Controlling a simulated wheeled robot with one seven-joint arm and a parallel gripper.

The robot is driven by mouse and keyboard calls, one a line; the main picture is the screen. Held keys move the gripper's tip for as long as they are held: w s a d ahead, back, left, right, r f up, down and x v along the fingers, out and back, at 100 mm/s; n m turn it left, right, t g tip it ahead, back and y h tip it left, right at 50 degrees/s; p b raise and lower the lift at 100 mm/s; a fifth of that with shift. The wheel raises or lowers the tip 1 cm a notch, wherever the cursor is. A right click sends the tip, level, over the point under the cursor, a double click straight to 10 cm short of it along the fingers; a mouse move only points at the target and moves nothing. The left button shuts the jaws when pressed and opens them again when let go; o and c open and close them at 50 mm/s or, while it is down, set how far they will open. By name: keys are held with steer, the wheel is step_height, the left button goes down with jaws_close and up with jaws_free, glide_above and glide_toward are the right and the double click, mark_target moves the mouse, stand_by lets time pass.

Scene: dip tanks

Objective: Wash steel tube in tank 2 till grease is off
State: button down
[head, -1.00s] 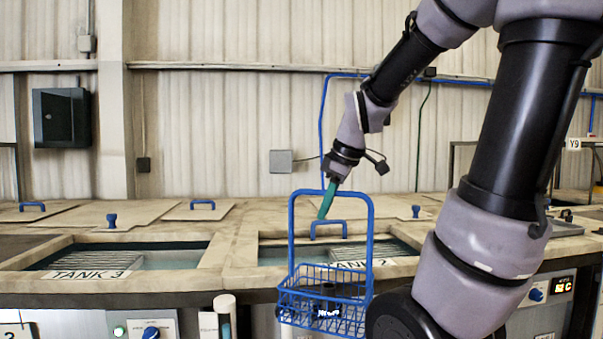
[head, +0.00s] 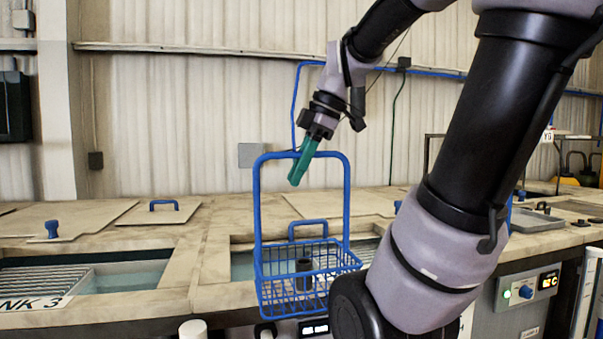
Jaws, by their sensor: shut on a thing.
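My gripper (head: 302,160) has green fingers and is shut on the top bar of the blue wire basket's tall handle. The basket (head: 262,290) hangs upright in front of tank 2. The steel tube (head: 305,272), a short dark grey cylinder, stands inside the basket behind its wires. I cannot tell whether grease is on it. Tank 2 (head: 242,266) is open, with pale blue liquid showing at the left of the basket. The basket and my arm hide much of the tank and its label.
Tank 3 (head: 125,275) lies open at the left, with its label on the front rim. Lids with blue knobs and handles (head: 163,205) lie on the bench. A control panel (head: 527,292) is at the lower right. A blue pipe (head: 293,115) runs along the wall.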

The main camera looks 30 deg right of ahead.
steer(key=w+d, duration=0.3)
steer(key=w, duration=1)
steer(key=w+d, duration=0.2)
steer(key=w, duration=1)
step_height(320, 180, down, 24)
stand_by(0.5)
steer(key=shift+d, duration=0.1)
steer(key=shift+w, duration=0.1)
stand_by(1.9)
